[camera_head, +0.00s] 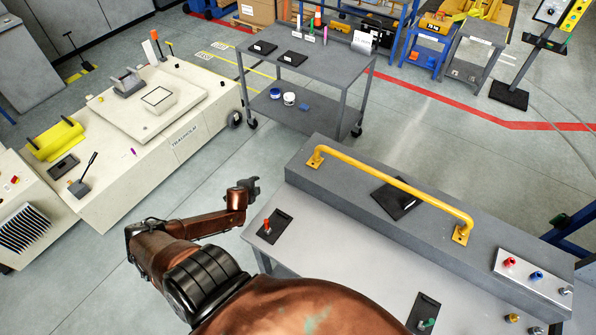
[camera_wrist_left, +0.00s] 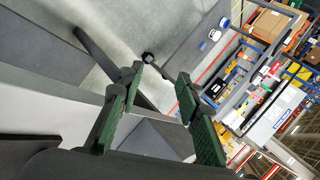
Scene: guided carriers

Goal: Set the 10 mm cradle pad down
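My left gripper (camera_head: 252,188) hangs over the floor gap just left of the grey bench. In the left wrist view its two green-padded fingers (camera_wrist_left: 158,86) are spread apart with nothing between them. I cannot tell which piece is the 10 mm cradle pad, as no label is legible. Two flat black plates with small white tags, the left plate (camera_head: 262,47) and the right plate (camera_head: 292,59), lie on the grey cart. Another black plate (camera_head: 396,201) lies on the bench's raised block, partly behind the yellow handle. My right gripper is out of view.
The grey bench (camera_head: 330,236) bears a yellow handle (camera_head: 390,186), a red peg (camera_head: 267,226) on a black plate, and a knob panel. The grey cart (camera_head: 335,68) stands behind. A pale carrier (camera_head: 190,149) stands left. Floor between them is clear.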

